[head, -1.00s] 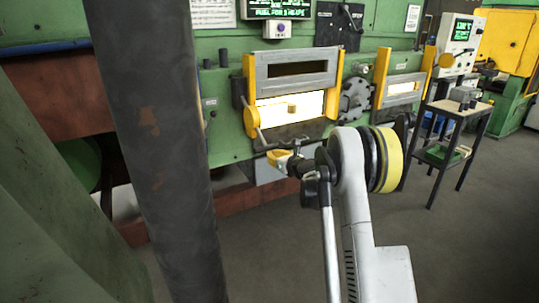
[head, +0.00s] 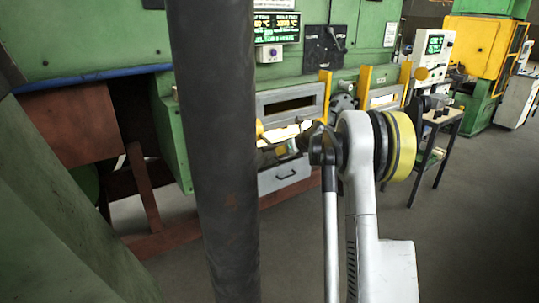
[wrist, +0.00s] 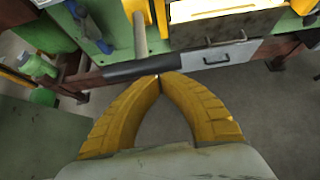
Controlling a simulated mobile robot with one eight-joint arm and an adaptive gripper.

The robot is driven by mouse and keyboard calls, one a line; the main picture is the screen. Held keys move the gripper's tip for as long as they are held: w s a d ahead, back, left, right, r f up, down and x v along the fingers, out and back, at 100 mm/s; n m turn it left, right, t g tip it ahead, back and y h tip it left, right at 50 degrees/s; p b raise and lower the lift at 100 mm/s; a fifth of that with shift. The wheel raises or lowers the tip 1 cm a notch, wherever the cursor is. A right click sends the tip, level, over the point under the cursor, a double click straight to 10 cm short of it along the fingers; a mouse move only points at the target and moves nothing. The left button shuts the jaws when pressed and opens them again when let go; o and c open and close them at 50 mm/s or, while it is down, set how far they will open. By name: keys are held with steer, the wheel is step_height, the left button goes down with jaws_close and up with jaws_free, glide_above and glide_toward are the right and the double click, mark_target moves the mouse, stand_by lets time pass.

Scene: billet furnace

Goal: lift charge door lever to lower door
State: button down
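The charge door (head: 278,99) is a grey panel with a dark slot on the green furnace front, in the head view. A bright glowing opening (head: 283,134) shows below it, so the door stands raised. In the wrist view the lever shows as a pale rod (wrist: 140,35) with a dark horizontal grip (wrist: 128,71) at its lower end. My gripper (wrist: 158,76) has two yellow fingers with their tips together, right at the near side of the grip. I see nothing between the fingers; whether the tips touch the grip cannot be told. My arm hides the gripper and lever in the head view.
A grey drawer with a black handle (head: 286,178) is below the opening; it also shows in the wrist view (wrist: 207,55). A second glowing door (head: 384,97) and a small table (head: 444,116) stand to the right. The floor (head: 330,260) in front is clear.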

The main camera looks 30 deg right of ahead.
steer(key=w+r+g+p, duration=0.1)
steer(key=w+r+p, duration=0.1)
steer(key=r+p, duration=0.4)
steer(key=w+r+p, duration=0.2)
steer(key=r+p, duration=0.5)
steer(key=r, duration=0.8)
steer(key=shift+w+r+g, duration=0.35)
steer(key=shift+w+g, duration=0.05)
